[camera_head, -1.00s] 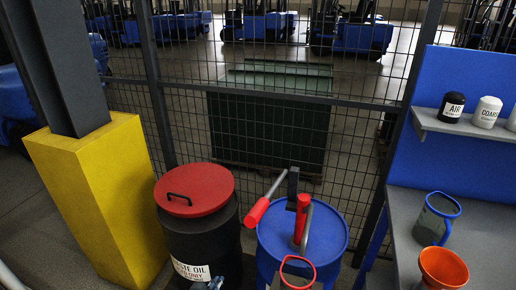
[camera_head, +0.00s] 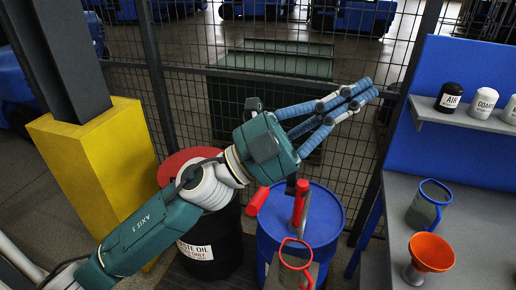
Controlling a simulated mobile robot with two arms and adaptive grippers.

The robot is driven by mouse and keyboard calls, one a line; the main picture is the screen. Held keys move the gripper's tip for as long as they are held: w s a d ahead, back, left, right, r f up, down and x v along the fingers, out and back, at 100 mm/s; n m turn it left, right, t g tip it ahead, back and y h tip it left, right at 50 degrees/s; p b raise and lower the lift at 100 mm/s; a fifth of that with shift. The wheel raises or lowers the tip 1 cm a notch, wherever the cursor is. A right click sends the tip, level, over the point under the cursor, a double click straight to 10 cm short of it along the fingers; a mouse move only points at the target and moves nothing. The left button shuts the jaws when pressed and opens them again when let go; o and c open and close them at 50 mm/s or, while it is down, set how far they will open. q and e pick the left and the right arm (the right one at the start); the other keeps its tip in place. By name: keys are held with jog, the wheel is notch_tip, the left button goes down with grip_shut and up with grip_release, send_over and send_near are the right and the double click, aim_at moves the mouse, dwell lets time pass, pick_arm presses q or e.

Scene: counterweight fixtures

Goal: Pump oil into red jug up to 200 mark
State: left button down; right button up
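The blue oil drum (camera_head: 330,212) stands at the lower middle. A pump with a red body (camera_head: 300,203) rises from its lid, and its crank has a red grip (camera_head: 257,201) to the left. The jug with a red rim and handle (camera_head: 296,266) sits in front of the drum below the pump's spout; its marks and oil level are too small to read. My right gripper is not in view.
The waste oil drum (camera_head: 212,246) with a red lid stands left of the blue drum, beside a yellow post base (camera_head: 92,160). At right, a grey bench (camera_head: 478,222) holds a blue-rimmed jug (camera_head: 422,212) and an orange funnel (camera_head: 431,252). Mesh fencing closes the back.

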pick_arm(q)
jog(key=s+d+f+m+g+y, duration=0.3)
jog(key=s+d+m+g, duration=0.1)
jog(key=m+g, duration=0.25)
jog(key=m+t+y, duration=0.2)
jog(key=t+y, duration=0.2)
jog(key=y, duration=1.2)
send_over(258, 196)
notch_tip(258, 196, down, 12)
notch_tip(258, 196, down, 9)
jog(key=b, duration=0.4)
jog(key=shift+w+f, duration=0.1)
jog(key=shift+w, duration=0.05)
jog(key=shift+f, duration=0.25)
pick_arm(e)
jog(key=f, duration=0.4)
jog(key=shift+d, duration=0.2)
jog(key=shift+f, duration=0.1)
